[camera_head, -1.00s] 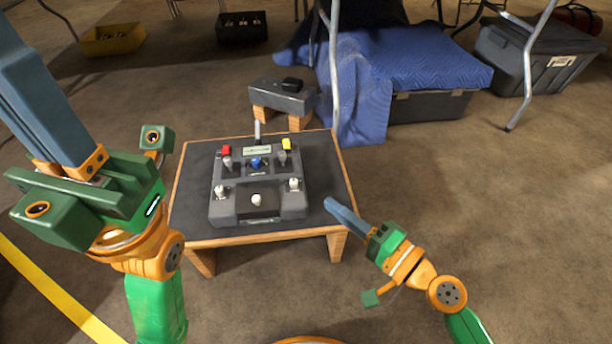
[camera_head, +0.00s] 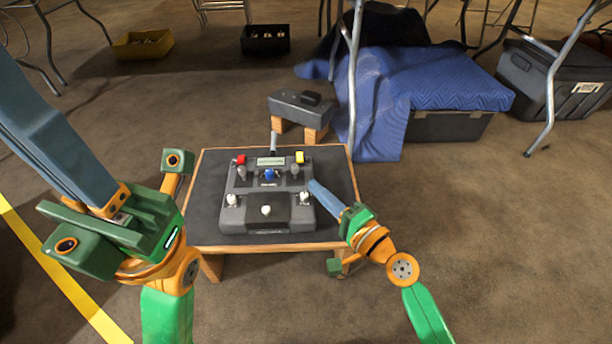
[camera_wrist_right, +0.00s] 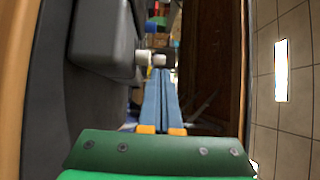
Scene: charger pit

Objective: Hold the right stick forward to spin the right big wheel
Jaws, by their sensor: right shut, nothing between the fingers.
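The grey control box (camera_head: 268,228) sits on a low dark-topped table with wooden edges. Its right white stick (camera_head: 304,198) stands near the box's right edge, with a matching white stick (camera_head: 232,199) on the left. My right gripper (camera_head: 311,183) is shut and empty, its blue fingertips beside the box's right edge, close to the right white stick. In the right wrist view the fingertips (camera_wrist_right: 160,72) are just short of a white knob (camera_wrist_right: 160,60); contact cannot be told. My left gripper (camera_head: 50,130) is raised at the left, its fingertips out of frame.
The box also carries a blue knob (camera_head: 268,174), grey sticks, and red and yellow buttons. A grey block (camera_head: 298,108) on wooden feet stands behind the table. A blue blanket (camera_head: 430,80) and a metal leg stand behind right. Floor to the right is clear.

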